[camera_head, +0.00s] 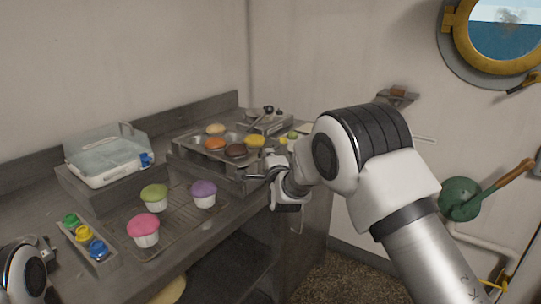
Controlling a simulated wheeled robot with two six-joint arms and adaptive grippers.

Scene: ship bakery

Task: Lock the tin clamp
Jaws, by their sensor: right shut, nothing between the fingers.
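A metal muffin tin (185,151) with several coloured tops in it sits on a raised stand on the counter. A small metal unit with a black-knobbed lever (267,110) stands behind it; I cannot tell whether this is the tin clamp or whether it is locked. My right gripper (262,177) is shut and empty at the tin's front right corner. Whether it touches anything there is unclear, and my right arm hides part of that area. At the lower left edge, part of my left arm shows with what seems to be its gripper (42,246), too cut off to read.
A wire rack (172,216) holds green, purple and pink cupcakes. A tray (103,265) with green, yellow and blue jars lies at front left. A porthole (500,40) and a green pan (460,198) are on the right wall.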

